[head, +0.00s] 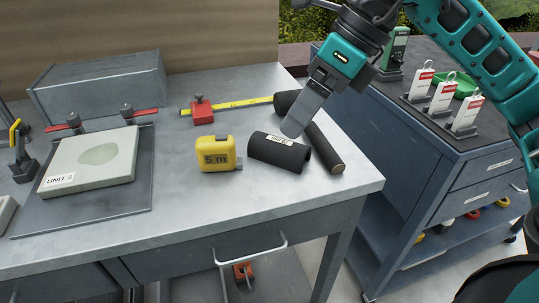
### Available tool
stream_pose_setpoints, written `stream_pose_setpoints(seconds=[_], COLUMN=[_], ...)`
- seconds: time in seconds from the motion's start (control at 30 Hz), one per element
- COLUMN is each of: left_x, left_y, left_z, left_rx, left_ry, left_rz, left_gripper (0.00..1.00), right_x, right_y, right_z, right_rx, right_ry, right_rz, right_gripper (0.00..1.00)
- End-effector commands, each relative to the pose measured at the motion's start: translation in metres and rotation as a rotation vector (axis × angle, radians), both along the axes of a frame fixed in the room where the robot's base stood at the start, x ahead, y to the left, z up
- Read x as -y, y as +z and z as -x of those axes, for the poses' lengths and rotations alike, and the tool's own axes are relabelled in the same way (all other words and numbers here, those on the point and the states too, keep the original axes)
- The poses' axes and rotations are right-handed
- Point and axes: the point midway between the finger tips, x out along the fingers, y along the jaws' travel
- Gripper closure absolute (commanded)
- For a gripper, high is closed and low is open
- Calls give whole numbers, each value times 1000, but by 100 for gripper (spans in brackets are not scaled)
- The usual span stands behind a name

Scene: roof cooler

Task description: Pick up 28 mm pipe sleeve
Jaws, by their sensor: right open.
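A short black pipe sleeve (270,152) with a small label lies on its side on the grey workbench, its open end facing right. The label is too small to read, so I cannot confirm 28 mm. A longer dark tube (327,152) lies just behind and to its right, with a brownish end. My right gripper (298,122) points down over the sleeve from the upper right. It is open, seen side-on, and its fingertips overlap the sleeve's upper edge in the picture; I cannot tell whether they touch. It hides part of the longer tube. My left gripper is not in view.
A yellow 5 m tape measure (214,153) stands just left of the sleeve. A red block (200,110) with an extended yellow tape lies behind. A UNIT 3 panel (95,165) sits at left. The bench front is clear. A tool cart (440,170) stands at right.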

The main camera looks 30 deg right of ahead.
Motion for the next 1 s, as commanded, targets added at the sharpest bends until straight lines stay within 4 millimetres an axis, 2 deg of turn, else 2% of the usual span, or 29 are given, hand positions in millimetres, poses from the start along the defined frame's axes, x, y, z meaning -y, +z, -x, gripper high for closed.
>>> stream_pose_setpoints(seconds=[0.03,0.1,0.2,0.5,0.77,1.0], left_x=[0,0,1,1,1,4], left_y=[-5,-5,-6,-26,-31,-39], left_z=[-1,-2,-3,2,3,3], left_rx=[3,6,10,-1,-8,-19], left_ry=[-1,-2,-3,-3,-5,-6], left_rz=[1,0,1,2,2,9], left_gripper=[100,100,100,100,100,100], right_x=[16,30,38,28,24,19], right_y=[0,3,-1,-50,-70,-103], right_z=[0,1,0,-17,-25,-38], right_rx=[26,43,51,49,50,50], right_ry=[-35,-69,-94,-94,-94,-93], right_rz=[71,134,176,177,176,175], right_gripper=[14,14,14,14,14,14])
